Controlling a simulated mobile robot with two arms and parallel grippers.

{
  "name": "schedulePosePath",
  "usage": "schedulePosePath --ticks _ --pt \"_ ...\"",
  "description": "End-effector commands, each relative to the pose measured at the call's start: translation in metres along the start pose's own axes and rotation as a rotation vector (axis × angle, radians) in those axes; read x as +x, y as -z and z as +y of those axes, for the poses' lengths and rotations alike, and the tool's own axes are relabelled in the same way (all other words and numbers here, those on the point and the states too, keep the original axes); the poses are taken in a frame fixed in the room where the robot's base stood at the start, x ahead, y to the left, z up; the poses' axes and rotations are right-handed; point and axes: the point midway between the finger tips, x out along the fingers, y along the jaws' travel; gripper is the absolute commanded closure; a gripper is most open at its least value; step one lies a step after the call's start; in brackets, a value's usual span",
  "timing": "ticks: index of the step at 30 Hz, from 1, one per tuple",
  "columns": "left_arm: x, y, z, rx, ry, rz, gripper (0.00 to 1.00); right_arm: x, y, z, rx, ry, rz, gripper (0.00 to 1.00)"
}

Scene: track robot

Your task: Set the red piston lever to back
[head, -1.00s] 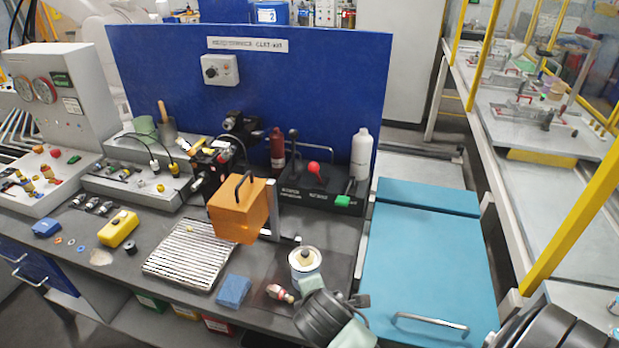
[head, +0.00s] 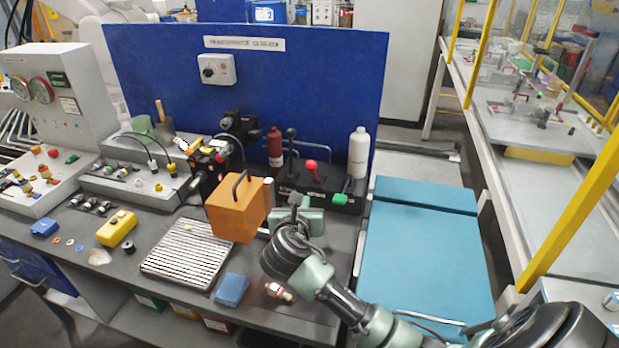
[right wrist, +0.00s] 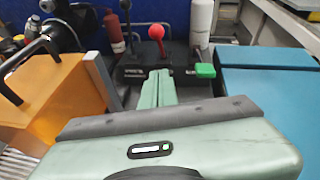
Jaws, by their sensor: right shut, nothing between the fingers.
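The red piston lever (head: 311,165) is a red ball knob on a short stem, standing on a dark control box (head: 325,196) at the back of the bench. It also shows in the right wrist view (right wrist: 156,33), beyond the fingertips and slightly left of them. A black-knobbed lever (head: 291,133) stands to its left and a green knob (head: 340,199) to its right. My right gripper (head: 297,203) is in front of the box; in the right wrist view its fingers (right wrist: 158,75) are together and empty, apart from the red knob. My left gripper is not in view.
An orange block with a black handle (head: 237,208) stands left of my right gripper. A dark red bottle (head: 275,147) and a white bottle (head: 358,153) stand by the control box. A blue panel (head: 180,80) rises behind. A teal lid (head: 420,260) lies to the right.

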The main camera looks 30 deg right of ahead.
Motion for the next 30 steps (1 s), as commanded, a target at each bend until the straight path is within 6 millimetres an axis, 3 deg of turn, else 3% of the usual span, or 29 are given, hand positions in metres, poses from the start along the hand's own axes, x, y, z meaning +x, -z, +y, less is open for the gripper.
schedulePosePath --ticks 8,20,24,30 --pt "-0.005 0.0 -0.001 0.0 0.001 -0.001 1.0 0.019 -0.001 -0.001 -0.001 0.002 0.003 1.0" --pt "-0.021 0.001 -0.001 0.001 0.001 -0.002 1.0 0.101 -0.001 -0.001 0.002 0.003 0.004 1.0" --pt "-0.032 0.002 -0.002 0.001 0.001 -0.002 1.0 0.115 -0.019 0.0 0.003 0.0 0.002 1.0" --pt "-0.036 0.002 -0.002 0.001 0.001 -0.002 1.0 0.127 -0.027 0.0 0.002 -0.001 0.002 1.0"
